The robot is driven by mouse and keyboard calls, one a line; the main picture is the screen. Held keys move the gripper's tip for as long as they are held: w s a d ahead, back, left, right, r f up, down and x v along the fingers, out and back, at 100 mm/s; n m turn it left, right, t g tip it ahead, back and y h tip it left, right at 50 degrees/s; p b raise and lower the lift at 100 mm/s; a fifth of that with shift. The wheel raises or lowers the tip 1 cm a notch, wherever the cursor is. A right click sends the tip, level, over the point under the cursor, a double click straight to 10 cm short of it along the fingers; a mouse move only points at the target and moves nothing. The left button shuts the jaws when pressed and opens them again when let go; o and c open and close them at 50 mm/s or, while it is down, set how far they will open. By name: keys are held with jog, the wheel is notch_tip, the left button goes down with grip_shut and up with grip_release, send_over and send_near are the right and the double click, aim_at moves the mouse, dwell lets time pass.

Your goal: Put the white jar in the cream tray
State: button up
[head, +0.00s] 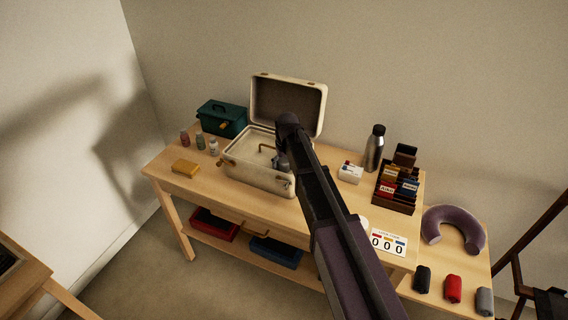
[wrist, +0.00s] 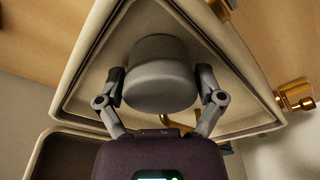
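The cream tray (head: 246,148) sits inside the open cream case on the table. In the wrist view the tray (wrist: 90,95) fills the space behind my fingers. My gripper (head: 281,160) is down over the right part of the tray. In the wrist view my gripper (wrist: 160,88) has its fingers against both sides of a round, lidded jar (wrist: 160,72). The jar looks grey in the shade, so its white colour is not clear. It is within the tray's outline; whether its base touches the floor is hidden. My arm hides it in the head view.
The raised case lid (head: 288,103) stands behind my gripper. Small bottles (head: 200,140) and a yellow block (head: 185,168) are left of the case. A white box (head: 350,172), steel flask (head: 374,148) and dark organizer (head: 397,187) are right of it.

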aim_at(286, 162)
jog(key=shift+r, duration=0.15)
dwell(0.4)
notch_tip(286, 162, up, 12)
jog(key=s+p, duration=0.1)
jog(key=p, duration=1.1)
jog(key=shift+s+d, duration=0.35)
jog(key=shift+d, duration=0.05)
jog(key=s+d+m+g, duration=0.1)
jog(key=s+d+m, duration=0.3)
jog(key=s+d, duration=1.7)
jog(key=shift+s+d+f+m+g+h, duration=0.2)
jog(key=shift+s+d+m+g+h, duration=0.15)
jog(key=shift+s, duration=0.5)
